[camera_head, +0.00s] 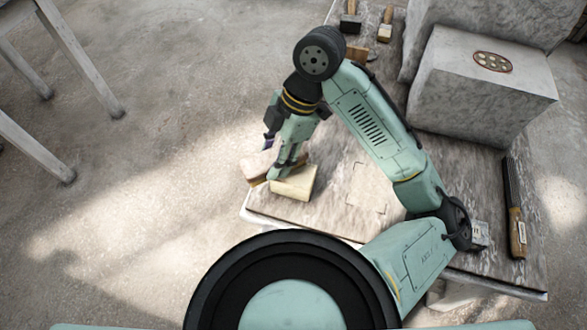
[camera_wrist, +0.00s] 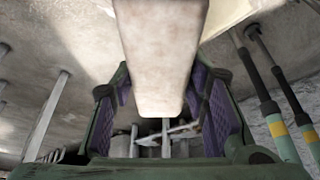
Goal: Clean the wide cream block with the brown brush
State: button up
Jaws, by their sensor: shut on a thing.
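The wide cream block (camera_head: 297,184) lies at the table's near left corner in the head view. The brown brush (camera_head: 257,166) is just left of it, partly hidden by my gripper (camera_head: 282,168). In the wrist view my gripper (camera_wrist: 163,100) has its purple-padded fingers on either side of a pale tan piece, which I take as the brush (camera_wrist: 163,50). My gripper is shut on the brush, close against the block. A cream surface (camera_wrist: 230,10) shows at the wrist view's top edge, likely the block. Whether bristles touch the block is hidden.
The table (camera_head: 325,222) has free room right of the block. A large grey stone block (camera_head: 470,90) stands behind. A wooden-handled file (camera_head: 514,210) lies at the right edge. Several tools, including a mallet (camera_head: 350,20), lie at the far end. A stool (camera_head: 85,60) stands left.

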jog(key=shift+d+r, duration=0.1)
jog(key=shift+w+d+r+p, duration=0.2)
jog(key=shift+w+d+r, duration=0.1)
jog(key=shift+d, duration=0.15)
jog(key=shift+w+d+r+p, duration=0.2)
jog(key=shift+d+r, duration=0.1)
jog(key=shift+d, duration=0.15)
jog(key=shift+s+d+f, duration=0.1)
jog(key=shift+s+d, duration=0.3)
jog(key=shift+s, duration=0.35)
jog(key=shift+s+d, duration=0.35)
jog(key=shift+s, duration=0.35)
jog(key=shift+f+b, duration=0.6)
jog(key=shift+b, duration=0.2)
